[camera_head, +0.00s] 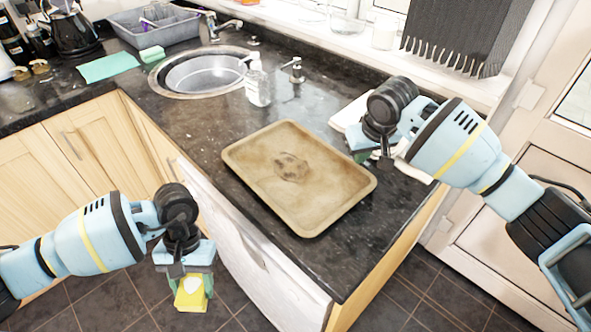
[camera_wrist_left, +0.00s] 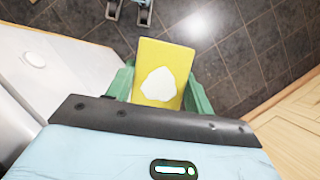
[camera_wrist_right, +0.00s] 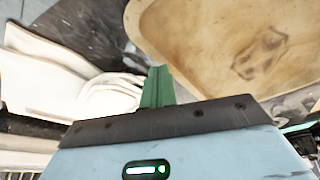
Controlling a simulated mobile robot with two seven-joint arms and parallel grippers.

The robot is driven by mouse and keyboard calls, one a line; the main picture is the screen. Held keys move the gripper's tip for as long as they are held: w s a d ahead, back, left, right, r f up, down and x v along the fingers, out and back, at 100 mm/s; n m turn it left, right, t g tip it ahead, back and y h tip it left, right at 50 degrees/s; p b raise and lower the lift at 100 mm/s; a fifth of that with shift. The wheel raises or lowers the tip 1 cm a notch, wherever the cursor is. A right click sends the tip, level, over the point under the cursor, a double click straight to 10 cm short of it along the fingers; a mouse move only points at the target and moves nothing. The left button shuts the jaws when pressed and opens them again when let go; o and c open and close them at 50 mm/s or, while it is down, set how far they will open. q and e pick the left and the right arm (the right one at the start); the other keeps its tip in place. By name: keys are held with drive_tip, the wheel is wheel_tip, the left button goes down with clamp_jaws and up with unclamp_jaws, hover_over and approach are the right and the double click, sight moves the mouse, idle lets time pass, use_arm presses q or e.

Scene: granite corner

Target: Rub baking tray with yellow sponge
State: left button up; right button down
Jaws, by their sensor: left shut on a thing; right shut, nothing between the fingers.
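The tan baking tray (camera_head: 299,178) lies flat on the dark granite worktop, with a brown stain near its middle. Part of the tray also shows in the right wrist view (camera_wrist_right: 215,35). My left gripper (camera_head: 192,283) is shut on the yellow sponge (camera_head: 190,297), held in front of the cabinets and off the worktop. In the left wrist view the sponge (camera_wrist_left: 162,72) has a white patch on its face and sits between the green fingers. My right gripper (camera_wrist_right: 157,85) is shut and empty, above the worktop beside the tray's right far edge.
A folded white cloth (camera_head: 352,112) lies behind the right gripper. A soap bottle (camera_head: 257,82) and a round sink (camera_head: 200,72) stand beyond the tray. A green sponge (camera_head: 152,54), green cloth (camera_head: 108,67) and grey dish rack (camera_head: 165,25) are at the back left.

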drive_tip(key=shift+f, duration=0.55)
idle(0.4)
